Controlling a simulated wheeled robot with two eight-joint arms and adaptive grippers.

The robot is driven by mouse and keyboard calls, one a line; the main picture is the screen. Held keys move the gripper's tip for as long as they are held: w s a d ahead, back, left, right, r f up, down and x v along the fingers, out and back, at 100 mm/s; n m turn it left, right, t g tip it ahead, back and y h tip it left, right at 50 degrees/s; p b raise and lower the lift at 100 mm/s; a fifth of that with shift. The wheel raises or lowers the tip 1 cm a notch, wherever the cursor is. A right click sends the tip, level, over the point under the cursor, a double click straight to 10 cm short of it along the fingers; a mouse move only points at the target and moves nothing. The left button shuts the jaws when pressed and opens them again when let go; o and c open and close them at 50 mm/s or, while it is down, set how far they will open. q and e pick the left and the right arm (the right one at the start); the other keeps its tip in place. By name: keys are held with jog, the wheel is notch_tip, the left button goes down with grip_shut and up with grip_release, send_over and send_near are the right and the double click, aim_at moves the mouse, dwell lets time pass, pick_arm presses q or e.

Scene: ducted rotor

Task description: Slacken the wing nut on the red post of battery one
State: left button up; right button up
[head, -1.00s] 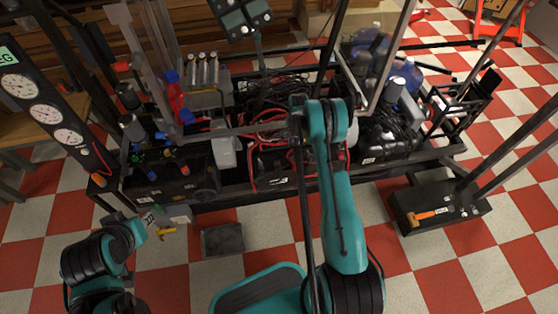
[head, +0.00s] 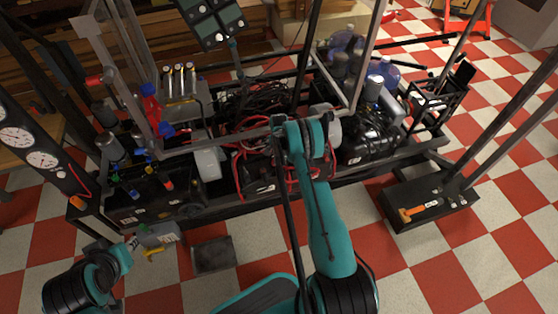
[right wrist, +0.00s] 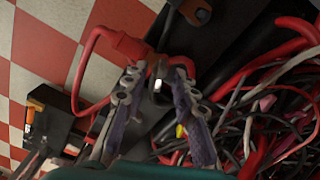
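My right gripper (right wrist: 158,78) shows in the right wrist view with its two fingers apart. A small shiny metal piece (right wrist: 157,86) lies in the gap between the fingertips; I cannot tell if it is the wing nut or if a finger touches it. A red cable end (right wrist: 130,46) sits beside the left fingertip, on a dark block. In the head view a black battery-like box (head: 258,188) with red cables stands under my right arm, which hides that gripper. My left gripper (head: 140,241) is low at the left, by a grey labelled piece (head: 160,234); its fingers are unclear.
Red and black cables (right wrist: 265,110) crowd the right of the wrist view. Frame bars (head: 300,80) rise around the rig. A dark plate (head: 213,255) lies on the floor, and a black base (head: 425,203) with an orange-handled tool stands at the right.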

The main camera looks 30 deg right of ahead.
grip_shut()
jog(key=shift+n, duration=0.3)
jog(key=n, duration=1.1)
jog(key=shift+n, duration=2.3)
